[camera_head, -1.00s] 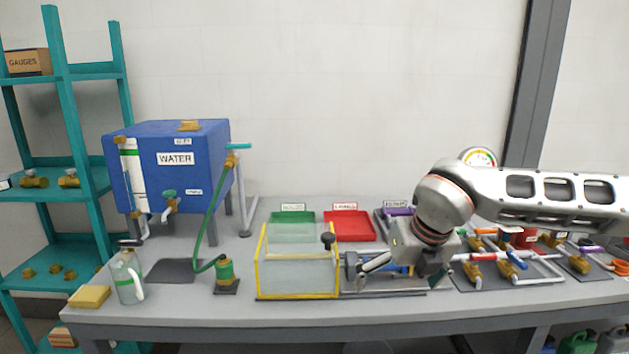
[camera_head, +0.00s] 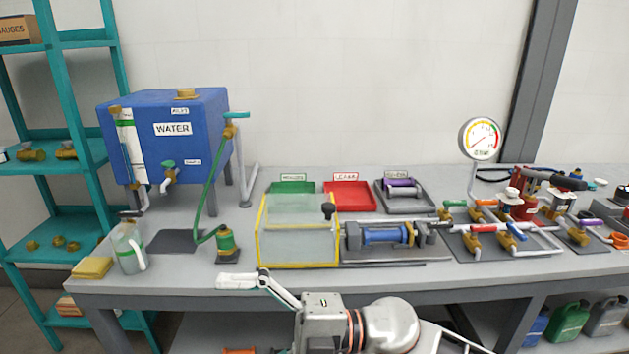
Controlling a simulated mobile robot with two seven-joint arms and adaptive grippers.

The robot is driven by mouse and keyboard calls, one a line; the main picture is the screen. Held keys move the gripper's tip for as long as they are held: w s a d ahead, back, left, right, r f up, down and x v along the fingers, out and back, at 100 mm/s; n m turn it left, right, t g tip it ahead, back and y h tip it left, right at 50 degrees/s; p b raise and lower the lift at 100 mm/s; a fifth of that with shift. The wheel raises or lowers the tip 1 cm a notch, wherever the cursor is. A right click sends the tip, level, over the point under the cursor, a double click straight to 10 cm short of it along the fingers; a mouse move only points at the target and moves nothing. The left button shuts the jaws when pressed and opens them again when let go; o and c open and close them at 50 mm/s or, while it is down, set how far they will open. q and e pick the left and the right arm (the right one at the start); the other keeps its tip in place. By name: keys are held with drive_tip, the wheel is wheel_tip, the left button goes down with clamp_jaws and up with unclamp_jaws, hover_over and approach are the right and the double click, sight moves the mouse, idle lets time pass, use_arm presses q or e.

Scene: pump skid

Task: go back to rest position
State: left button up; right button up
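My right arm comes in from the lower right, and its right gripper (camera_head: 245,315) is in front of the table's front edge, pointing left. One finger shows, spread well away from the gripper's middle line; the other is mostly hidden or cut off at the bottom edge. Nothing shows in its grasp, and it looks open. It is apart from the clear box (camera_head: 297,243) with yellow edges and from the blue cylinder (camera_head: 382,236) in its fixture. My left gripper is not in view.
A teal shelf (camera_head: 60,150) stands at left.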

drive_tip(key=w+d+f+m+t, duration=0.3)
drive_tip(key=w+d+m+t, duration=0.35)
drive_tip(key=m+t, duration=0.6)
drive_tip(key=w+d+f+m+t+h, duration=0.3)
drive_tip(key=d+f+m+t+h, duration=0.3)
drive_tip(key=d+f+m, duration=0.4)
drive_tip(key=s+d+f+m+g+h, duration=0.2)
drive_tip(key=s+d+f, duration=0.3)
drive_tip(key=f, duration=0.4)
drive_tip(key=s+d+f+m+g+h, duration=0.2)
drive_tip(key=s+d+f+h, duration=0.3)
drive_tip(key=f, duration=0.4)
drive_tip(key=s+d+f+m+g+h, duration=0.2)
drive_tip(key=s+d+f, duration=0.4)
drive_tip(key=f, duration=0.3)
drive_tip(key=shift+s+d+f+m+h, duration=0.15)
drive_tip(key=shift+d+f+m+h, duration=0.15)
drive_tip(key=shift+m+h, duration=0.6)
drive_tip(key=shift+a, duration=0.1)
